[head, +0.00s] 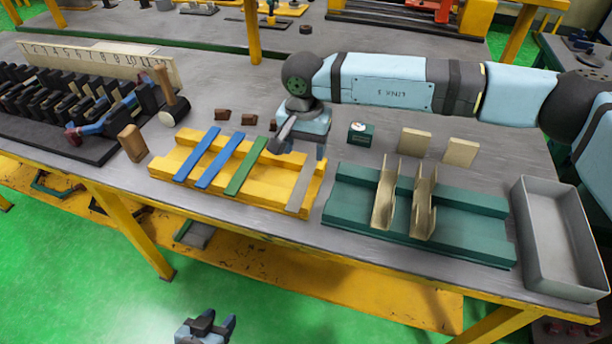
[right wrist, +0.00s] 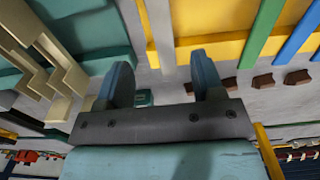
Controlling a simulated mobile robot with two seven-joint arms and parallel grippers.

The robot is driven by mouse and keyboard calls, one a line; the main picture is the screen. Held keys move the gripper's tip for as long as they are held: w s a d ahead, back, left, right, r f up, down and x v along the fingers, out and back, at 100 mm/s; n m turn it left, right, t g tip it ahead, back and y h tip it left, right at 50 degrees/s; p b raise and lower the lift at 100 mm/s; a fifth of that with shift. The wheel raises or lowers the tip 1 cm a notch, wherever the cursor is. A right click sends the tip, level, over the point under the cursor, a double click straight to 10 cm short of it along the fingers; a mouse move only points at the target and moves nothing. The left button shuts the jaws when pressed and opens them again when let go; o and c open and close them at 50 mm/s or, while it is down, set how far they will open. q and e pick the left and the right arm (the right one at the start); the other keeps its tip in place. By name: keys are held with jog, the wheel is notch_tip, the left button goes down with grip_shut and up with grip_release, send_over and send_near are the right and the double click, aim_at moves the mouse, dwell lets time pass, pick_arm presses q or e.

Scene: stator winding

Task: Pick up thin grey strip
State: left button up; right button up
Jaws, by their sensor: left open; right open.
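The thin grey strip (head: 302,187) lies across the right end of the yellow slotted block (head: 168,165). In the right wrist view the grey strip (right wrist: 161,32) shows at the upper middle, beyond the fingertips and roughly in line with the gap between them. My right gripper (head: 302,150) is open and empty, above the far end of the strip. Its two blue fingers show apart in the right wrist view (right wrist: 162,78). The arm and hand hide part of the block's far side. My left gripper (head: 208,326) is open and empty, low in front of the table.
Two blue strips (head: 197,155) and a green strip (head: 246,166) lie on the same block. A green block (head: 465,235) with two tan channels stands to the right. A grey tray (head: 562,240) is at the far right. Small brown blocks (head: 222,115) and a mallet (head: 172,103) lie behind.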

aim_at(305, 177)
jog(key=f, duration=0.8)
jog(key=shift+w+p, duration=0.3)
jog(key=c, duration=1.1)
jog(key=shift+r, duration=0.15)
